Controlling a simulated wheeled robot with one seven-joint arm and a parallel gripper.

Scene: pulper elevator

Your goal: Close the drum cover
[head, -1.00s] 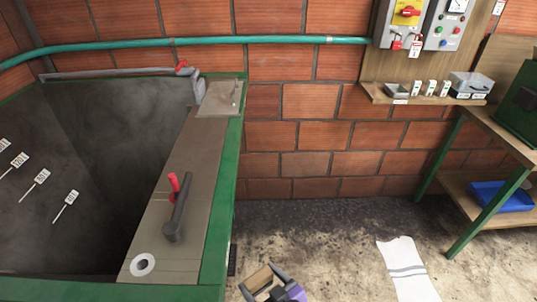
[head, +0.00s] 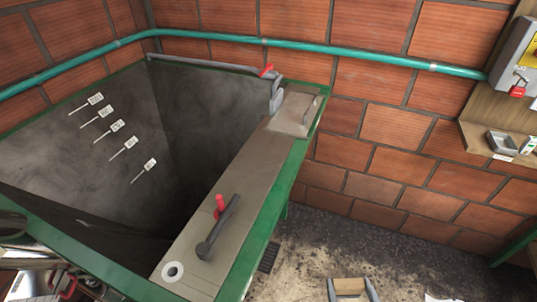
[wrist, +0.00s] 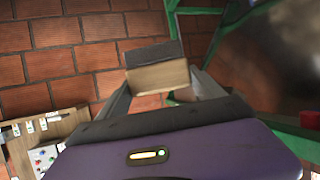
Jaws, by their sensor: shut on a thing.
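My gripper (head: 351,291) is at the bottom edge of the head view, over the floor to the right of the green-rimmed hopper (head: 272,186). It is shut on a tan, wood-like block (head: 349,283) with a dark grey side. The block also shows between the fingers in the wrist view (wrist: 158,77). I cannot clearly make out the drum cover. Shiny metal parts with red bits (head: 38,279) show at the bottom left, cut off by the frame and partly behind the hopper rim. My gripper is far from them.
A lever with a red handle (head: 218,228) stands on the hopper's flat ledge (head: 240,181). A small plate (head: 296,113) with a handle lies at the ledge's far end. A teal pipe (head: 300,48) crosses the brick wall. A wooden shelf (head: 478,140) is at the right.

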